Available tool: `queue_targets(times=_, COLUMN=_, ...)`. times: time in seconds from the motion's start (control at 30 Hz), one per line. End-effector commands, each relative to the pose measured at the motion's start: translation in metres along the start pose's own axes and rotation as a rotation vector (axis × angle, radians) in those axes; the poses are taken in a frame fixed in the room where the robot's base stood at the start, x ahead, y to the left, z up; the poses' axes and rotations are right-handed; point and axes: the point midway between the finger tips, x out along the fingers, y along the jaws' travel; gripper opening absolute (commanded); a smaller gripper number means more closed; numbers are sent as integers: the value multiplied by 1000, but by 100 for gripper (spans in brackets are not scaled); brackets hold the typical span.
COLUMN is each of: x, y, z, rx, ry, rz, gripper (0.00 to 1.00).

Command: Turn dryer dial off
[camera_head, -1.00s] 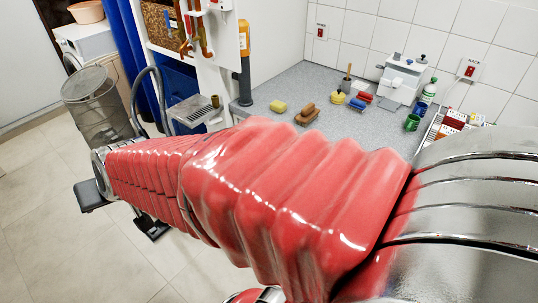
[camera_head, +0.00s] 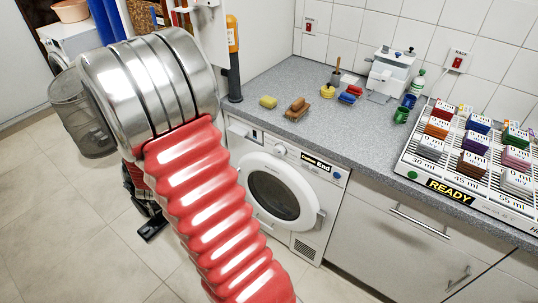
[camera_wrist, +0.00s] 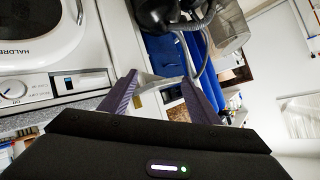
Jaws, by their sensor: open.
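A white front-loading machine (camera_head: 252,205) with a round door stands under the grey counter in the head view. Its panel carries a small dial (camera_head: 280,150) and a black display reading "Cotton End". My arm hides the gripper in the head view.
The counter (camera_head: 330,125) holds a yellow sponge (camera_head: 268,102), a brush and cups. A white rack (camera_head: 410,165) of coloured boxes, labelled "READY", is at the right. A mesh bin (camera_head: 80,115) stands at the left. Tiled floor is free in front.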

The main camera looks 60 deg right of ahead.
Motion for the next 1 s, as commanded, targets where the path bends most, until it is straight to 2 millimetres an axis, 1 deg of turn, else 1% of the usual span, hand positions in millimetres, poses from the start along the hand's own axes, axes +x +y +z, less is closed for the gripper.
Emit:
queue_targets(times=0.03, x=12, y=18, z=0, rx=13, ry=31, rz=37, gripper=56)
queue_targets(times=0.17, x=32, y=60, z=-6, rx=45, ry=129, rz=123, gripper=56)
queue_targets(times=0.2, x=37, y=73, z=-7, rx=53, ry=161, rz=150, gripper=56)
queue_targets(times=0.27, x=44, y=94, z=-10, rx=62, ry=207, rz=191, gripper=56)
queue_targets(times=0.3, x=47, y=108, z=-11, rx=65, ry=239, rz=218, gripper=56)
queue_targets(times=0.43, x=54, y=154, z=-14, rx=67, ry=341, rz=308, gripper=56)
queue_targets(times=0.6, x=52, y=212, z=-15, rx=48, ry=476, rz=422, gripper=56)
queue_targets(times=0.7, x=46, y=246, z=-14, rx=22, ry=555, rz=489, gripper=56)
queue_targets(times=0.8, x=37, y=274, z=-13, rx=-9, ry=628, rz=547, gripper=56)
queue_targets(times=0.9, x=28, y=293, z=-12, rx=-37, ry=683, rz=590, gripper=56)
queue_targets(times=1.0, x=22, y=305, z=-12, rx=-57, ry=719, rz=615, gripper=56)
